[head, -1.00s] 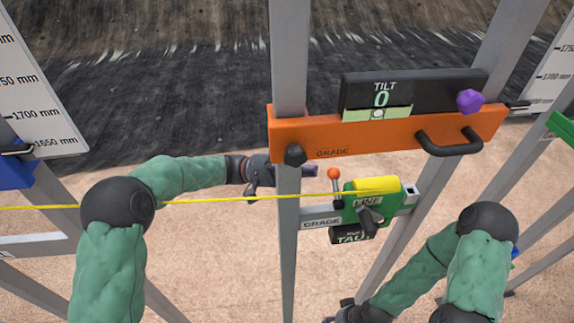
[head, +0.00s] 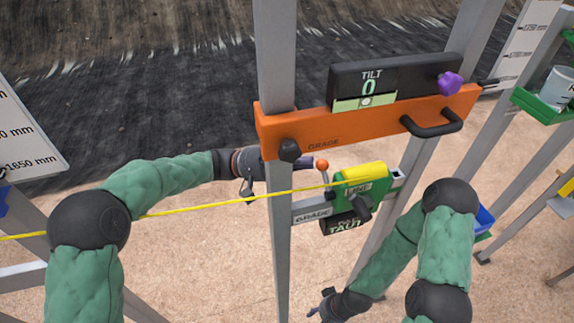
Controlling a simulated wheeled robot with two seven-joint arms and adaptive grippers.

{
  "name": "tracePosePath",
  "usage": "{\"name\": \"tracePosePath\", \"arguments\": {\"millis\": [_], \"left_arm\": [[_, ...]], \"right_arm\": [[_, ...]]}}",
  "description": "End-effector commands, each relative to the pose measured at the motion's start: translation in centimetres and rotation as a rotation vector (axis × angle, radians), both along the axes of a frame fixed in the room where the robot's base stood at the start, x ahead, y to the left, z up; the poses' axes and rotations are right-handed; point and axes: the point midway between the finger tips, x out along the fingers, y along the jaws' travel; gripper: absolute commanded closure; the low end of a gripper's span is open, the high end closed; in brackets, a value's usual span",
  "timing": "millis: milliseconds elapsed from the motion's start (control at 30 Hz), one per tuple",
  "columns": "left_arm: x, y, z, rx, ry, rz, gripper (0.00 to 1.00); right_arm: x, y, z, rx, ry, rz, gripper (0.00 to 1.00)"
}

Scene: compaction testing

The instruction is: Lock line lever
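The line lever (head: 322,165) is a short stalk with an orange ball, at the left side of the green LINE block (head: 372,190). A yellow line (head: 215,200) runs from the left to the yellow drum (head: 362,173) on this block. A dark display under the block reads TAUT (head: 344,228). My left gripper (head: 300,163) reaches in from the left behind the grey post; a purplish fingertip shows past the post, just left of the orange ball. The post hides much of this gripper. My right gripper (head: 319,302) is low in the picture, with its fingers apart and empty.
An orange GRADE bar (head: 375,128) with a TILT display reading 0 (head: 370,85), a purple knob (head: 450,82) and a black handle (head: 432,124) crosses just above the lever. The grey post (head: 276,75) stands close left. A green shelf (head: 541,106) is at the right.

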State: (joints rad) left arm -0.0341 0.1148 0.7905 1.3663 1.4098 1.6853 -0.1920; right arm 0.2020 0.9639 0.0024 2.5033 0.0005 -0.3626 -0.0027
Motion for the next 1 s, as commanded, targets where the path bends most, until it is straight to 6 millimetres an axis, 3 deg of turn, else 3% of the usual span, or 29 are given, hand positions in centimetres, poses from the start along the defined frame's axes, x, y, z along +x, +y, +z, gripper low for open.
{"name": "tracePosePath", "arguments": {"millis": [167,267,500,1000], "left_arm": [[-0.5,-0.8,0.8,0.039,-0.129,-0.001,1.0],[-0.5,-0.8,0.8,0.037,-0.115,-0.001,1.0],[-1.0,-1.0,1.5,0.075,-0.233,0.0,1.0],[-1.0,-0.8,1.7,0.078,-0.243,0.001,1.0]], "right_arm": [[0.0,0.0,-1.6,0.0,0.001,0.0,0.55],[0.0,0.0,-1.2,0.0,0.0,-0.001,0.55],[0.0,0.0,-2.5,0.0,0.0,-0.001,0.55],[0.0,0.0,-2.6,0.0,0.0,-0.001,0.55]]}}
